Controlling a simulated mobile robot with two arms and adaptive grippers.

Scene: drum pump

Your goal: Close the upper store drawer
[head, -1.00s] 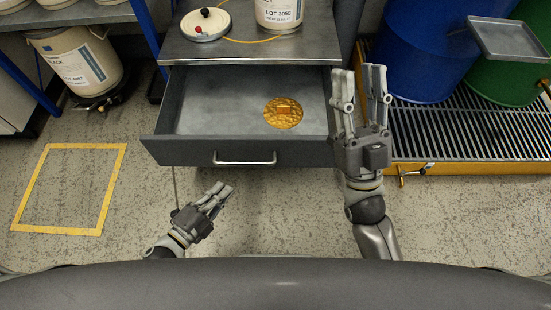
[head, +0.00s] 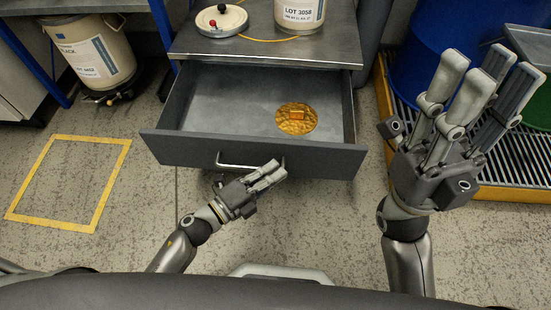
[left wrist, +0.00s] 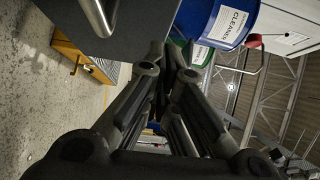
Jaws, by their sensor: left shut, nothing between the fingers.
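The upper store drawer (head: 215,146) is pulled out below a grey worktop, its dark front facing me. Its bar handle (head: 232,166) is partly covered by my left gripper (head: 274,172). That gripper is shut and empty, with its fingertips at the right end of the handle; I cannot tell if they touch the drawer. In the left wrist view the drawer front (left wrist: 150,22) and handle (left wrist: 98,15) are at the top left, beside the closed fingers (left wrist: 165,65). My right gripper (head: 484,75) is open and empty, raised right of the drawer.
An amber object (head: 296,119) lies inside the drawer. A white bucket (head: 299,12) and a round lid (head: 221,20) are on the worktop (head: 255,49). A blue drum (head: 436,45) stands on a grating at right.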

